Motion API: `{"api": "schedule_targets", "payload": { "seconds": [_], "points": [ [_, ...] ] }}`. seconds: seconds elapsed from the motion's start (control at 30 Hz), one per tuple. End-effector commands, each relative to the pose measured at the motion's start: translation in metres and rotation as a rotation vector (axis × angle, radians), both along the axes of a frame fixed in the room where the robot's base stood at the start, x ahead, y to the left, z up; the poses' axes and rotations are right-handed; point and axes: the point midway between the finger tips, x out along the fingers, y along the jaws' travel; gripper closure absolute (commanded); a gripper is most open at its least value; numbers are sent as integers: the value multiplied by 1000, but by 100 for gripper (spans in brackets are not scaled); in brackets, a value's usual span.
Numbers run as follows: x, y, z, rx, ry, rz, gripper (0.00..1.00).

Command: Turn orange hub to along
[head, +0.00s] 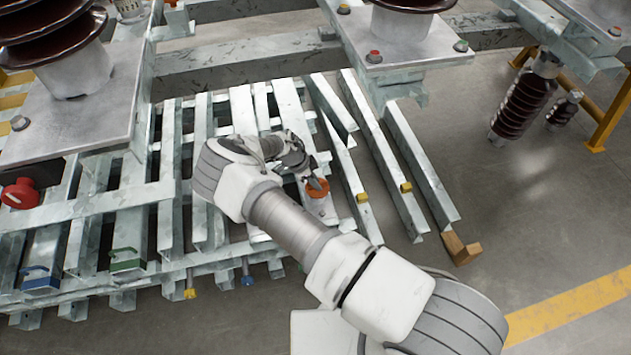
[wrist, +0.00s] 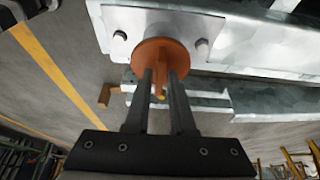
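The orange hub (wrist: 160,50) is a round disc on a pale metal plate with two bolts, in the upper middle of the wrist view. A narrow orange-yellow bar (wrist: 159,88) stands out from its face. My gripper (wrist: 161,76) is in front of the hub, its two dark fingers on either side of the bar. A narrow gap seems to show beside the bar, so the fingers look open around it. In the head view the hub (head: 317,188) shows beyond my arm, with my gripper (head: 316,184) at it, partly hiding it.
Galvanised steel beams (head: 205,170) lie side by side around the hub. A red knob (head: 20,194), a blue handle (head: 40,279) and a green handle (head: 127,260) are at the left. Bare floor (head: 540,215) lies at the right.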

Motion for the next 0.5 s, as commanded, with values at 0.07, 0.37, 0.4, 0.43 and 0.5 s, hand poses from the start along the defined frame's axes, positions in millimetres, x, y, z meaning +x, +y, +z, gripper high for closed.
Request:
{"api": "schedule_targets", "payload": {
  "seconds": [0.07,0.37,0.4,0.43,0.5],
  "points": [
    [0,0,0,0,0,0,94],
    [0,0,0,0,0,0,100],
    [0,0,0,0,-1,1,100],
    [0,0,0,0,0,2,100],
    [0,0,0,0,0,8,100]
  ]
}}
